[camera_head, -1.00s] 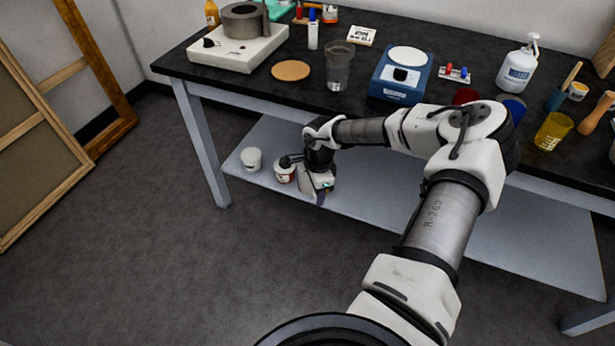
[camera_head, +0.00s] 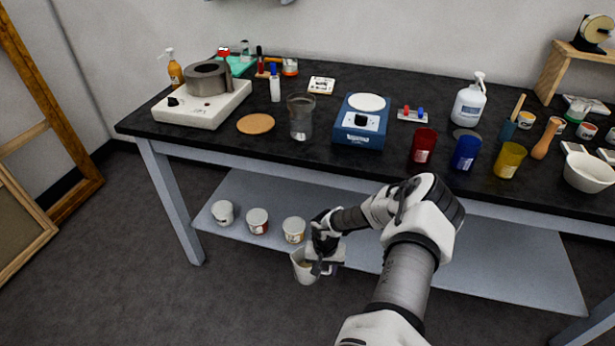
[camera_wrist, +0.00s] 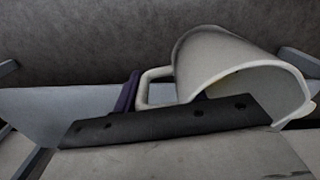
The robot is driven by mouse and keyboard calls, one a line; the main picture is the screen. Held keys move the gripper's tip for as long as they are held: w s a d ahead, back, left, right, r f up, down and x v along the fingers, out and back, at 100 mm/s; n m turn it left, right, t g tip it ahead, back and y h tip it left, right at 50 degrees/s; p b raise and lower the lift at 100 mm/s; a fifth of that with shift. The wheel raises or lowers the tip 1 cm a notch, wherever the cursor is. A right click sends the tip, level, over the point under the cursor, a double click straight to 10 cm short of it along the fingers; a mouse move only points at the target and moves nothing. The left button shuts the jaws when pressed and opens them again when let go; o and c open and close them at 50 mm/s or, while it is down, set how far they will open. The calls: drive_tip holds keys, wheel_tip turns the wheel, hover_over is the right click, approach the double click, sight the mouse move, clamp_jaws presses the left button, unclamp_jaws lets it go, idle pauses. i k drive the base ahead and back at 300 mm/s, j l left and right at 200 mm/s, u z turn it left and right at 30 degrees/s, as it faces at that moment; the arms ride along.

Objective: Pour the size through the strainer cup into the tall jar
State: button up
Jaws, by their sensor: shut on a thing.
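My gripper (camera_head: 322,256) is low in front of the bench, near the lower shelf's front edge. It is shut on a cream jug (camera_head: 303,268). In the wrist view the jug (camera_wrist: 225,62) shows a wide mouth and a loop handle at the jaws; its contents cannot be made out. A tall clear jar (camera_head: 301,117) stands upright on the bench top, between a cork disc and a blue scale, apart from the gripper. I cannot pick out the strainer cup with certainty.
White tubs (camera_head: 257,221) stand on the lower shelf (camera_head: 460,262). The bench top (camera_head: 320,165) overhangs it. Near the jar are the cork disc (camera_head: 256,123), blue scale (camera_head: 361,122) and hotplate with grey pot (camera_head: 207,78). Red, blue and yellow cups (camera_head: 509,160) stand right. The floor in front is clear.

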sight(301, 124)
drive_tip(key=j+z, duration=0.15)
drive_tip(key=j, duration=1.85)
drive_tip(key=k, duration=0.05)
